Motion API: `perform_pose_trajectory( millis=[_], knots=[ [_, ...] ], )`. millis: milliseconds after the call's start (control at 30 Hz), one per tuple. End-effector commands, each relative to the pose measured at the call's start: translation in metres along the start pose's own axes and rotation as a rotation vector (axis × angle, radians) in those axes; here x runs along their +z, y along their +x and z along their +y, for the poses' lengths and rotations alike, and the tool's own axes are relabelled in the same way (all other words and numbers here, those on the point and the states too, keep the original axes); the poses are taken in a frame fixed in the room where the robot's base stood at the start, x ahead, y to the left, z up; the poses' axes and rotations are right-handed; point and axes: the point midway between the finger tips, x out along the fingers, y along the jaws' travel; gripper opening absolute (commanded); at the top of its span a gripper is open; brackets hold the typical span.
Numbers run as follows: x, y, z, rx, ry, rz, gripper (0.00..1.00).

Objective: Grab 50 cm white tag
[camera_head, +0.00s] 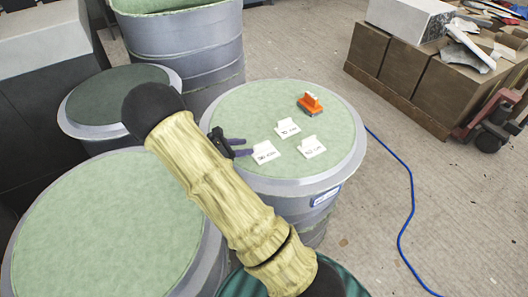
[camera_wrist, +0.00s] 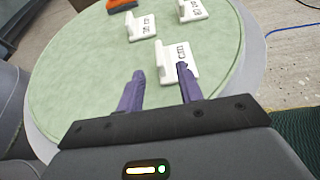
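Three white tags lie on a round green-topped drum (camera_head: 225,115). The near left tag (camera_head: 266,152) is closest to my gripper (camera_head: 242,147); the others are a far tag (camera_head: 287,128) and a right tag (camera_head: 312,147). Their printed numbers are too small to read surely. In the wrist view my gripper (camera_wrist: 160,71) is open, with two purple fingers apart and nothing held. The nearest tag (camera_wrist: 178,70) is just ahead, its raised edge between the fingertips in view, and the right fingertip overlaps its face. Contact cannot be told. The other two tags (camera_wrist: 142,28) (camera_wrist: 191,10) lie beyond.
An orange brush-like tool (camera_head: 310,103) lies at the drum's far side. Other drums (camera_head: 120,100) stand left and behind. A blue hose (camera_head: 409,190) runs along the floor at right. Brown blocks with scrap (camera_head: 405,65) stand at back right.

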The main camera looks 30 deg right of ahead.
Motion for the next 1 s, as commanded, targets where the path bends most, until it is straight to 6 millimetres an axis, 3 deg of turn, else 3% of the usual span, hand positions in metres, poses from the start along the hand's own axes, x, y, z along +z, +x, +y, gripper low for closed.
perform_pose_trajectory(
  millis=[100, 467, 800, 1000],
  knots=[
    [0.0, 0.009, 0.0, 0.0, 0.0, 0.001, 0.36],
    [0.001, 0.013, 0.0, 0.0, 0.0, 0.001, 0.36],
    [0.005, 0.056, -0.001, -0.003, -0.001, 0.0, 0.36],
    [0.005, 0.062, 0.0, 0.001, -0.001, 0.001, 0.36]
  ],
)
